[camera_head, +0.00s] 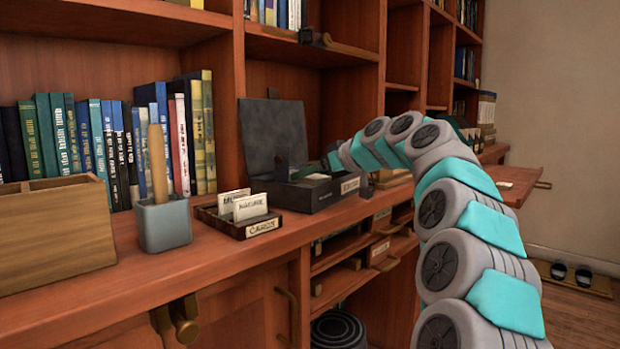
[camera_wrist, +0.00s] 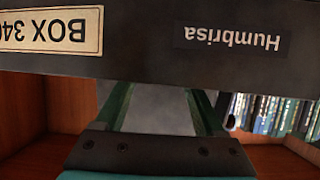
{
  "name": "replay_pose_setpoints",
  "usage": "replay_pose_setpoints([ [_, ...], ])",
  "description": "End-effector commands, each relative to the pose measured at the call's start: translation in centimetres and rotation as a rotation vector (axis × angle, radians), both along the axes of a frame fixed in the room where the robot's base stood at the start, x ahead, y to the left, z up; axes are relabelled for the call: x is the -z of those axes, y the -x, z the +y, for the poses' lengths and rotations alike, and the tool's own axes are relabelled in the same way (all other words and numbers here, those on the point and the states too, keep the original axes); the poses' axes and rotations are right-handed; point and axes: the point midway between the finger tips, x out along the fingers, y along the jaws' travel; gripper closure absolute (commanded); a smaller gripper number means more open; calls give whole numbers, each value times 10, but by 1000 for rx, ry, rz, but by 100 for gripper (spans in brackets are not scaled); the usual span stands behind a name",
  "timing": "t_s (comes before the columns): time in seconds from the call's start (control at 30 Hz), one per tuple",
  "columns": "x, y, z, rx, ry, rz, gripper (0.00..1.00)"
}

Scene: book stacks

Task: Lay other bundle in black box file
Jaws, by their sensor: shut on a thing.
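The black box file (camera_head: 335,193) stands on the wooden counter with its dark lid (camera_head: 275,135) raised at the back. Something small, pale and green, shows inside the box (camera_head: 316,177); I cannot tell exactly what it is. My gripper (camera_head: 331,164) is at the right side of the open box, its tips hard to make out. In the wrist view, the box's labelled front (camera_wrist: 140,40) crosses the top, upside down, hiding the ends of my gripper's green fingers (camera_wrist: 162,105). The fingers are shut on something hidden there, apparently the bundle.
A card tray (camera_head: 238,222) stands left of the box. Further left are a grey cup (camera_head: 165,224) with a wooden stick and a wooden box (camera_head: 52,235). Books (camera_head: 110,140) line the back. A pull-out board (camera_head: 512,182) juts out at right.

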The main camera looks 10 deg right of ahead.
Motion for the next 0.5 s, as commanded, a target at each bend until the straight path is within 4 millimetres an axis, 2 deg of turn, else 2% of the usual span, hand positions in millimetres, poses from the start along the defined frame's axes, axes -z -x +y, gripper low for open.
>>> replay_pose_setpoints([
  [0.07, 6, 0, 0, 0, -2, 1, 85],
  [0.5, 12, 0, 0, 1, 0, -1, 85],
])
